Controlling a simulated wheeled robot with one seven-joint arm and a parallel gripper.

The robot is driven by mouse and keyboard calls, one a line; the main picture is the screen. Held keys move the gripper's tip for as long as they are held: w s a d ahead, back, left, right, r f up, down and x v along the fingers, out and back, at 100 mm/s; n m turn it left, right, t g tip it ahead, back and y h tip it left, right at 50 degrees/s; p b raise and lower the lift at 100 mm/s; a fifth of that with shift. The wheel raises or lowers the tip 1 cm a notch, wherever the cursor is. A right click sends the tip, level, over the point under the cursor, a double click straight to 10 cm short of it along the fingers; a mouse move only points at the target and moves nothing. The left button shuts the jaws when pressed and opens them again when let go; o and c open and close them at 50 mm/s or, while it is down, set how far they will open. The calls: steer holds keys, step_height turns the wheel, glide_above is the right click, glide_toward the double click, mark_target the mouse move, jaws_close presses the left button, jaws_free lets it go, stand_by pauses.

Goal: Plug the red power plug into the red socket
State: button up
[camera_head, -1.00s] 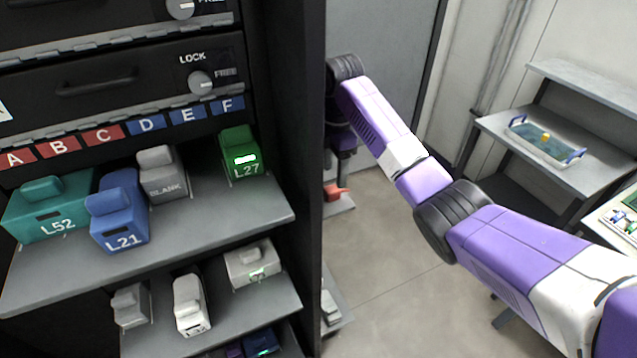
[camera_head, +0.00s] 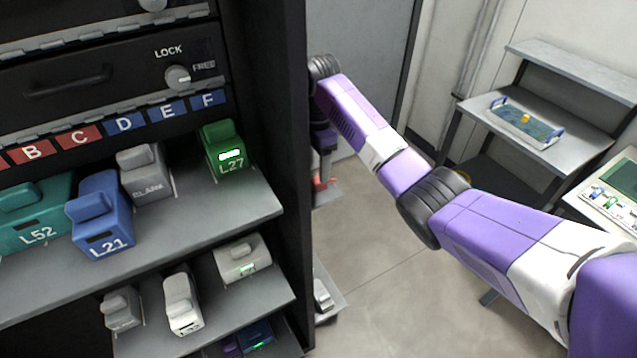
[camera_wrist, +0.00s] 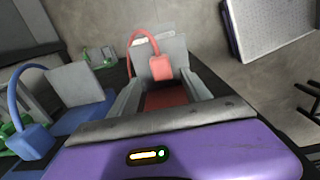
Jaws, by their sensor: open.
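The red plug (camera_wrist: 161,68) with its looped red cable stands against a grey plate in the wrist view. My gripper (camera_wrist: 164,85) is open, with one grey finger on each side below the plug and no visible grip on it. A dark red block (camera_wrist: 172,98) lies between the fingers; I cannot tell whether it is the red socket. In the head view, a small red part (camera_head: 321,183) shows below the end of my arm, partly hidden by the cabinet edge. No red socket is clearly recognisable.
A blue plug (camera_wrist: 32,141) with a blue cable and grey plate is at left in the wrist view. The black cabinet (camera_head: 285,120) holds labelled blocks on shelves (camera_head: 180,232). A side table (camera_head: 560,155) carries a tray (camera_head: 497,103). Open floor (camera_head: 375,285) lies between.

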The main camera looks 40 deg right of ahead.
mark_target(319, 184)
steer(key=shift+f, duration=0.1)
steer(key=shift+s+d+f+p, duration=0.15)
steer(key=shift+f+p, duration=0.5)
steer(key=shift+f, duration=1.85)
jaws_close()
